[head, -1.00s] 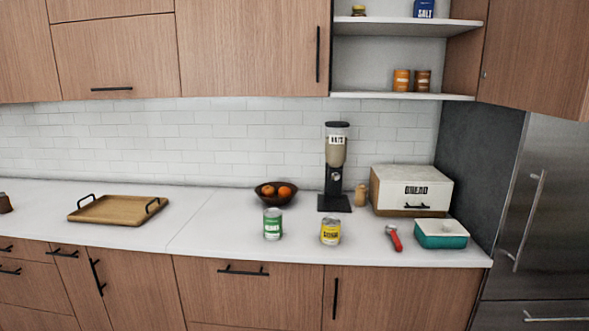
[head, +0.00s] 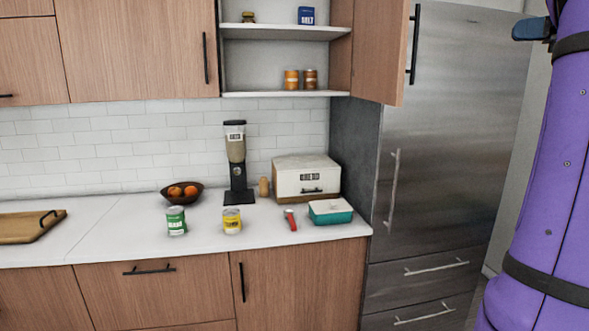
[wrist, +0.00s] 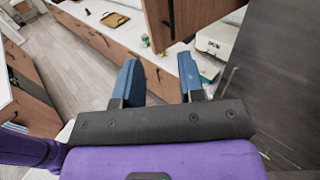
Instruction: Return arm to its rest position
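My gripper (wrist: 160,66) shows in the wrist view with its two blue fingers spread apart and nothing between them. It is in the air, clear of the counter. In the head view, my purple arm stands upright along the right edge, and a blue finger of my gripper (head: 531,29) shows at the upper right. The rest of the gripper is cut off there.
An open upper cabinet door (head: 379,50) sticks out left of the steel fridge (head: 440,130). The counter (head: 120,235) holds a green can (head: 176,221), yellow can (head: 232,221), bread box (head: 306,178) and teal container (head: 330,212). The wrist view shows open floor (wrist: 85,75).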

